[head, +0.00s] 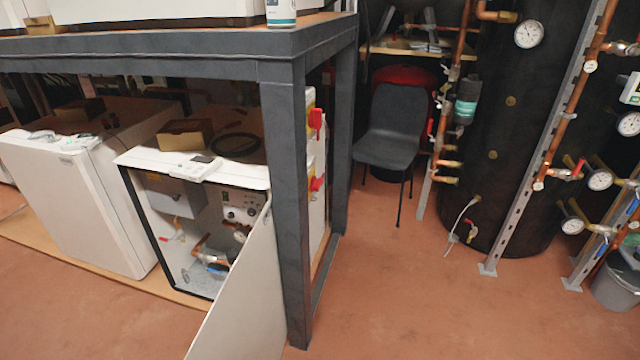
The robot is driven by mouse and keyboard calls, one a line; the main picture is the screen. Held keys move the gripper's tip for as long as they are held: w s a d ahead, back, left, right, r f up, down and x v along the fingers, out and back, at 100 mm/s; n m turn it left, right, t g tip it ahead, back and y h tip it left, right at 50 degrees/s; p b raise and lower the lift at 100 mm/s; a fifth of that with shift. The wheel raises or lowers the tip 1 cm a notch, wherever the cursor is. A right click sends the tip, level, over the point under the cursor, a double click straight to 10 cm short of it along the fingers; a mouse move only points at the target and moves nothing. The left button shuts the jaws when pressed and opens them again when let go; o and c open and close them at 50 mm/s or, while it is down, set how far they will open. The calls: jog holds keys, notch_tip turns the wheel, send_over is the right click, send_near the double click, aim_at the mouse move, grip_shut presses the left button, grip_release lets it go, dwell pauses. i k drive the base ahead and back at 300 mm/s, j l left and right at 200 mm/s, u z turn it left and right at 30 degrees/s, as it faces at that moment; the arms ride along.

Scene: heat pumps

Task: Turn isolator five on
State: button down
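Two isolators show on the side of the dark grey frame, seen edge-on past its front post. The upper isolator has a red handle (316,118) on a yellow and white box. The lower isolator has a red handle (316,184) on a similar box. Their faces point right and are seen at a steep angle. No numbers are readable, so I cannot tell which is isolator five. The handle positions are unclear from here. My gripper is not in view.
The grey bench frame (285,200) stands in front of the isolators. An open white heat pump (190,165) has its door panel (240,300) leaning out. A black chair (388,140) stands behind right. Copper pipes and a black tank (505,130) are at right. The floor (400,290) between is clear.

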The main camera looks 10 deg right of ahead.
aim_at(315, 184)
jog(key=u, duration=0.4)
jog(key=i+l+u, duration=0.35)
jog(key=l+u, duration=0.2)
jog(key=i+l+u, duration=0.1)
jog(key=l+u, duration=0.15)
jog(key=i+l+u, duration=0.1)
jog(key=l, duration=0.4)
jog(key=i+l, duration=0.15)
jog(key=l, duration=0.35)
jog(key=i+l+u, duration=0.15)
jog(key=l, duration=0.35)
jog(key=i+l+u, duration=0.1)
jog(key=l, duration=0.4)
jog(key=i+l, duration=0.1)
jog(key=l, duration=0.4)
jog(key=i+l, duration=0.1)
jog(key=l, duration=0.5)
jog(key=i+l, duration=0.1)
jog(key=l, duration=0.55)
jog(key=k+j+z, duration=0.15)
jog(key=k, duration=0.25)
